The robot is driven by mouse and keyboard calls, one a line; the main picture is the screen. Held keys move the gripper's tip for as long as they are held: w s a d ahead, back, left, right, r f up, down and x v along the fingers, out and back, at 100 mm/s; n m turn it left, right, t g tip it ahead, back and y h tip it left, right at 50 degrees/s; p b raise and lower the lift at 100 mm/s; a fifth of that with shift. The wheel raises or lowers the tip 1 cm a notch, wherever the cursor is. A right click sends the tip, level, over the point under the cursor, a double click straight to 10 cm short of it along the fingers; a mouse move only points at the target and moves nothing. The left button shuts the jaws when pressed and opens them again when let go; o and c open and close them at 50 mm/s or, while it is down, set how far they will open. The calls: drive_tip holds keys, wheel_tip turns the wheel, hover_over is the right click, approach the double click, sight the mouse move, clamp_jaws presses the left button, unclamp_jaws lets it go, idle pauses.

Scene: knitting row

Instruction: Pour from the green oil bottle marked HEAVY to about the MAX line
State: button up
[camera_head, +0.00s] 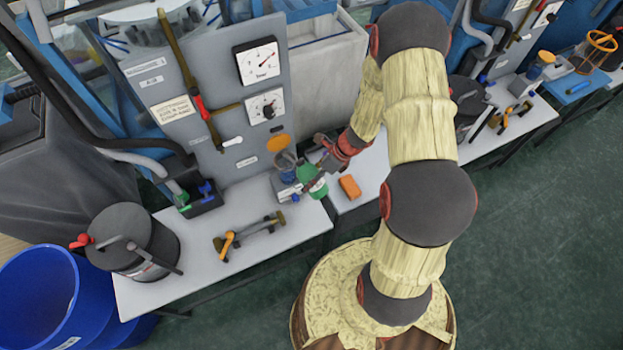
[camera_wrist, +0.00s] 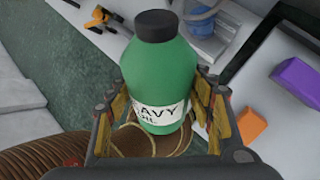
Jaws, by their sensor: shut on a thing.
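The green oil bottle (camera_head: 312,181) is in my gripper (camera_head: 322,172) above the light bench, beside a small blue-grey see-through cup (camera_head: 285,161). In the wrist view the bottle (camera_wrist: 160,75) has a dark cap and a white label; I read "AVY" and part of a second line, the rest hidden by a finger. My gripper (camera_wrist: 160,125) is shut around its lower part. Its exact tilt is hard to tell. Part of the cup (camera_wrist: 200,8) shows at the top of the wrist view. No MAX line is readable.
A grey panel (camera_head: 225,110) with two dials stands behind the cup. An orange block (camera_head: 349,187) lies right of the bottle. A purple block (camera_wrist: 297,77) shows in the wrist view. A tool with an orange handle (camera_head: 230,240) and a dark lidded pot (camera_head: 130,240) are left.

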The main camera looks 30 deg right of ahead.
drive_tip(key=shift+r+g+h+p, duration=0.4)
drive_tip(key=shift+r+g+p, duration=0.9)
drive_tip(key=shift+p, duration=4.35)
idle(2.4)
